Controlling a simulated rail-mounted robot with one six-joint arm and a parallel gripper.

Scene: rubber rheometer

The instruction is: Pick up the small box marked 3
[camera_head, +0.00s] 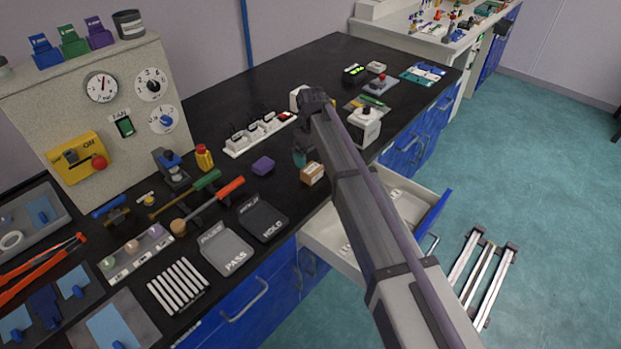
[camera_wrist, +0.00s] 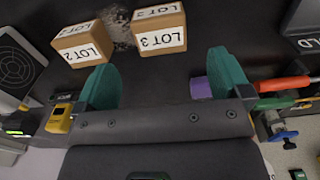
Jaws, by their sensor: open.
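The small cardboard box marked LOT 3 (camera_wrist: 159,37) stands upright on the black bench in the wrist view, its white label facing the camera. It is just beyond my open gripper (camera_wrist: 163,62), roughly ahead of the gap between the two teal fingers, apart from them. A similar box marked LOT 2 (camera_wrist: 83,45) stands beside it to the left, beyond the left finger. In the head view one small cardboard box (camera_head: 312,174) shows beside my arm; its label is too small to read. A teal finger of my gripper (camera_head: 300,159) shows near it, mostly hidden by the arm.
A purple block (camera_head: 263,165) lies left of the box; it also shows by the right finger in the wrist view (camera_wrist: 201,87). The black HOLD tray (camera_head: 263,218) and grey PASS tray (camera_head: 227,250) lie nearer. An open drawer (camera_head: 437,212) juts out below the bench.

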